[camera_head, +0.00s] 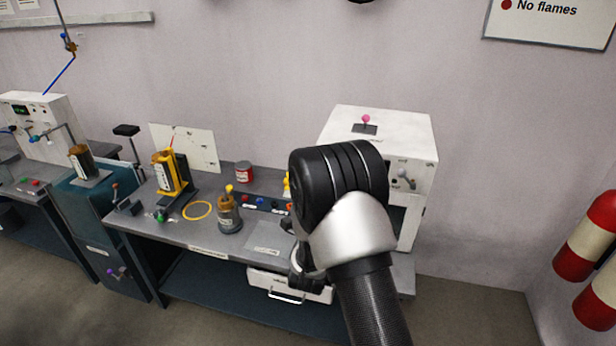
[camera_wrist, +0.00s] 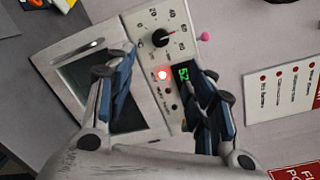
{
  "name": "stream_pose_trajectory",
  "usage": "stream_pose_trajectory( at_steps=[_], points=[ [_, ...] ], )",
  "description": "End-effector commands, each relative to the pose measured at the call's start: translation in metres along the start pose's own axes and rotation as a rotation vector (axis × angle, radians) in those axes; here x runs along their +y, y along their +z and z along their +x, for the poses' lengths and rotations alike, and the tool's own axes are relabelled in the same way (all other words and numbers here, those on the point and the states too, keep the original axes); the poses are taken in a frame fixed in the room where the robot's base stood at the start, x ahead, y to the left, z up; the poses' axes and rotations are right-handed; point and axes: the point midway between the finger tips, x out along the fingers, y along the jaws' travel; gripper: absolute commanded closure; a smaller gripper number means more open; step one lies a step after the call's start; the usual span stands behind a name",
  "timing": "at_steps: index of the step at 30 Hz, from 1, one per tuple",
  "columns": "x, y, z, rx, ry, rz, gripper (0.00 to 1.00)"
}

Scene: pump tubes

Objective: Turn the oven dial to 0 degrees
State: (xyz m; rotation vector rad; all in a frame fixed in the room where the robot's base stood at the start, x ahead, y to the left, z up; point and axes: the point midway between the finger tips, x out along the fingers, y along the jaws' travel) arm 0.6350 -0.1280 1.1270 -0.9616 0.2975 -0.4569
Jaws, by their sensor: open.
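The pointer is towards the upper right, near the 60 mark. The oven (camera_wrist: 53,73) has a dark door window to the left. My gripper (camera_wrist: 157,66) is open, with its two fingers apart on either side of the lamp area. In the head view my arm hides the gripper's fingertips and the dial.
A white cabinet (camera_head: 424,130) with a pink-knobbed switch (camera_head: 366,119) on top stands behind my arm. Fire extinguishers (camera_head: 588,238) are at the right.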

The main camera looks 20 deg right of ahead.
Motion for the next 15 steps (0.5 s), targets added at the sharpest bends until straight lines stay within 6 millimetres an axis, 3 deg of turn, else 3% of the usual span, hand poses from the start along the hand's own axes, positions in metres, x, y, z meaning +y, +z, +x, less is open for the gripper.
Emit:
stream_pose_trajectory(
  at_steps=[8, 15],
  points=[
    [0.001, -0.01, 0.012, -0.003, -0.055, 0.059, 0.51],
    [-0.002, -0.01, 0.058, -0.004, -0.056, 0.058, 0.51]
  ],
)
